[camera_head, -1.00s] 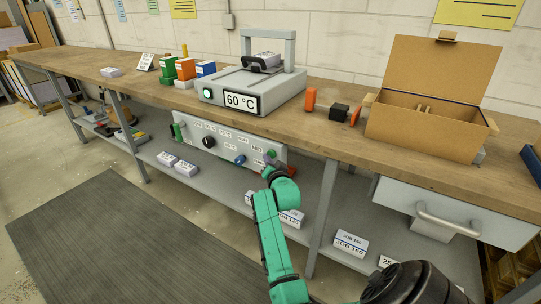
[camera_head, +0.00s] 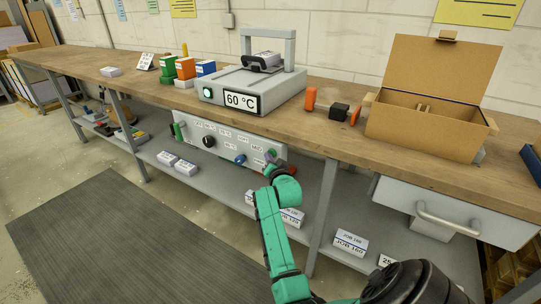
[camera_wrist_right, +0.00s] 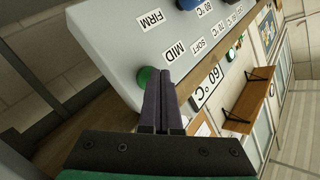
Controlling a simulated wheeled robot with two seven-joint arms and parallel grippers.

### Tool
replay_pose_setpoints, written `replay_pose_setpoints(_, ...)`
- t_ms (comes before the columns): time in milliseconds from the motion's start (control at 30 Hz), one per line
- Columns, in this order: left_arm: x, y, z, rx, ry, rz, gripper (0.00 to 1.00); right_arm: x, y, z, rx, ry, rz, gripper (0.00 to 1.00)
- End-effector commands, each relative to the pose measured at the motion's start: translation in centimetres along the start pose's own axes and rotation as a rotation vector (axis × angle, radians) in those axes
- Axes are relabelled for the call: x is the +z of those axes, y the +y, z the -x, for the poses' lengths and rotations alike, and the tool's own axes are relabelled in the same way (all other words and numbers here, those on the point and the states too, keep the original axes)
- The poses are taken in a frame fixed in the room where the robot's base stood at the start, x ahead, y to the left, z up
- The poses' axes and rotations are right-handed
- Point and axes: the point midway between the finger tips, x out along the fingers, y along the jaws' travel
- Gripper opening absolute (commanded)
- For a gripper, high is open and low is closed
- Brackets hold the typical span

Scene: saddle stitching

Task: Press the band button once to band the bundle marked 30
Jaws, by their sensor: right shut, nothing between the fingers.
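The banding machine (camera_head: 240,85) stands on the bench with a 60 °C display and a pale bundle (camera_head: 266,58) in its arch; I cannot read a mark on that bundle. Below the bench edge, the grey control panel (camera_head: 222,143) carries knobs and labels. A green button (camera_head: 271,153) sits at its right end, and it also shows in the right wrist view (camera_wrist_right: 146,76). My right gripper (camera_head: 273,163) is shut and empty, its fingertips (camera_wrist_right: 161,78) right beside this green button and partly covering it. I cannot tell whether they touch. My left gripper is out of view.
A black knob (camera_head: 208,142) and a blue knob (camera_head: 240,159) sit on the same panel. An open cardboard box (camera_head: 425,125) and a drawer handle (camera_head: 450,222) are to the right. Several labelled bundles lie on the lower shelf (camera_head: 330,215).

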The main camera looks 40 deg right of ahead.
Motion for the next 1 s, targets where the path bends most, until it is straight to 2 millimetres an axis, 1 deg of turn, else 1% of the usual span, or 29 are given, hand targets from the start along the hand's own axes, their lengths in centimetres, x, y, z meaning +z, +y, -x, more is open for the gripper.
replay_pose_setpoints(533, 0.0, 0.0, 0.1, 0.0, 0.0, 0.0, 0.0, -0.3, 0.1, -0.2, 0.0, 0.003, 0.0, 0.0)
replay_pose_setpoints(833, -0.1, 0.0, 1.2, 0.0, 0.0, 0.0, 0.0, 0.5, -0.8, 1.0, 0.0, 0.001, -0.002, 0.0)
replay_pose_setpoints(1000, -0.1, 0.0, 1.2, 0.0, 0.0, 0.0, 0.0, 0.7, -0.8, 1.1, 0.0, 0.001, 0.0, 0.0)
